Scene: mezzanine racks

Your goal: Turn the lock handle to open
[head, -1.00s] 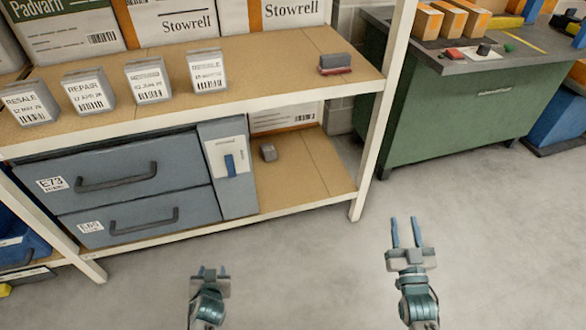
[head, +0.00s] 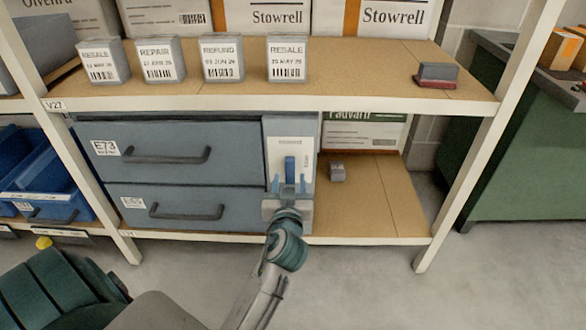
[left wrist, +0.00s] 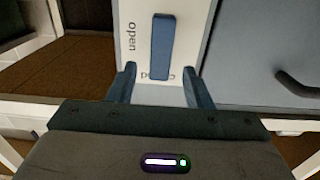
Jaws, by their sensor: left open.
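The lock handle (head: 290,168) is a blue upright bar on a white plate (head: 277,150) on the grey panel right of the two drawers. In the left wrist view the handle (left wrist: 161,48) stands lengthwise, with the word "open" to its left; a second word at its lower end is partly hidden. My left gripper (head: 289,184) is in front of the plate at the handle's lower part. In the left wrist view its open fingers (left wrist: 160,88) stand either side of the handle's line, with gaps showing; I cannot tell the remaining depth. My right gripper is out of view.
Grey-blue drawers (head: 185,138) with dark pulls are left of the lock. The upper shelf's edge (head: 270,104) runs above. A white rack post (head: 488,150) stands right.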

